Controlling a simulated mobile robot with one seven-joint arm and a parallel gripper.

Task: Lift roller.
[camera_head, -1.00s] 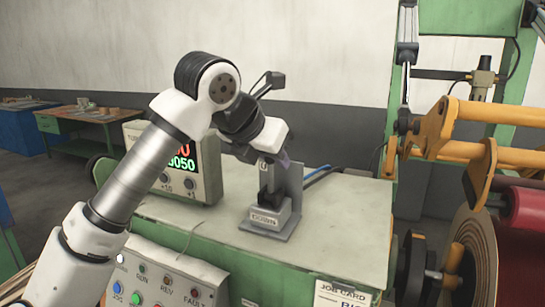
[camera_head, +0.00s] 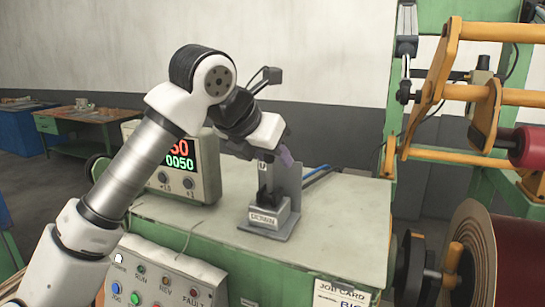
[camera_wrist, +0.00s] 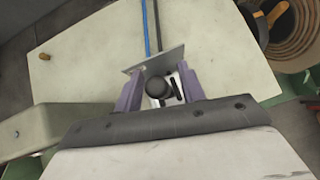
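The roller assembly is at the right of the head view: yellow arms and bars (camera_head: 478,92) with a red roll (camera_head: 533,145), raised clear above a large brown coil (camera_head: 475,245). A small lever switch (camera_head: 268,217) with a grey backplate and black lever stands on the green cabinet. My gripper (camera_head: 283,155) is just above this switch, pointing down. In the wrist view its purple fingers (camera_wrist: 160,78) are spread on either side of the round black lever knob (camera_wrist: 157,87), with a gap visible at the right. The gripper looks open; contact with the knob cannot be told.
A digital display box (camera_head: 180,165) stands on the cabinet top (camera_head: 345,215) left of the switch. A button panel (camera_head: 165,285) is on the cabinet's front. Blue and dark cables (camera_head: 318,176) run behind the switch. The cabinet top right of the switch is clear.

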